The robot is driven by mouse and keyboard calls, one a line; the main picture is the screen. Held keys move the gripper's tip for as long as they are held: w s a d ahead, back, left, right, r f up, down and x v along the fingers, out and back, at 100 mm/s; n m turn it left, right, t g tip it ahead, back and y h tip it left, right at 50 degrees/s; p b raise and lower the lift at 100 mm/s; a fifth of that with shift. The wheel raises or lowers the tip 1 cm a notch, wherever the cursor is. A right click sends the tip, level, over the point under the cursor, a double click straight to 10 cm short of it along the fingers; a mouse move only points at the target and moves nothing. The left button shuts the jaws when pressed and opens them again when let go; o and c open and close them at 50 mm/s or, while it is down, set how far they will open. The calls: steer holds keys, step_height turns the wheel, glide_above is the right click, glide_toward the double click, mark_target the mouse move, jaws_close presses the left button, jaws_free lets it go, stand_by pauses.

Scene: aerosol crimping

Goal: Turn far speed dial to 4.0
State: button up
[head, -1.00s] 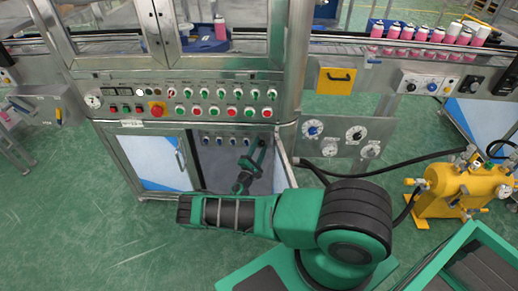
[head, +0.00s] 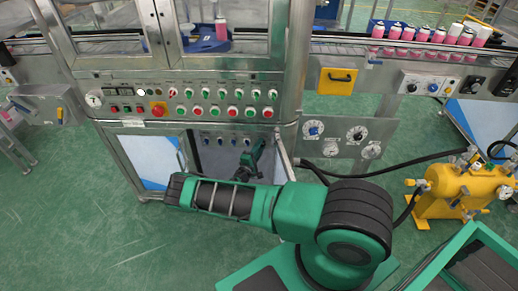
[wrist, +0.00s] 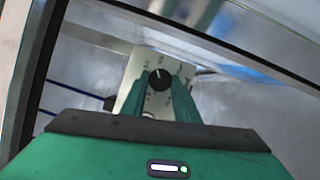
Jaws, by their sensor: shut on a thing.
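The black round speed dial (wrist: 160,79) sits on a pale plate (wrist: 133,92) with dark scale marks, in the middle of the wrist view. A small light pointer mark shows on its upper part; the scale numbers are too small to read. My gripper (wrist: 160,90) has its green fingers on either side of the dial and is shut on it. In the head view my gripper (head: 252,157) is inside the open cabinet bay below the button panel, and I cannot make out the dial there.
The cabinet's metal frame edge (wrist: 38,85) runs close along the left of the wrist view. In the head view a row of small blue knobs (head: 218,141) lines the bay's top, and a gauge plate (head: 345,137) stands to its right. Green floor is clear at left.

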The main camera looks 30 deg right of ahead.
steer(key=shift+s+d+m+g+y, duration=0.1)
steer(key=shift+m+g+y, duration=0.4)
steer(key=shift+m, duration=1.1)
steer(key=shift+s+m+g+y, duration=0.15)
steer(key=shift+m+y, duration=0.55)
steer(key=shift+m, duration=0.9)
steer(key=o, duration=1.1)
steer(key=shift+w, duration=0.1)
steer(key=shift+c, duration=0.2)
steer(key=shift+r, duration=0.1)
steer(key=v, duration=1)
steer(key=shift+a, duration=0.3)
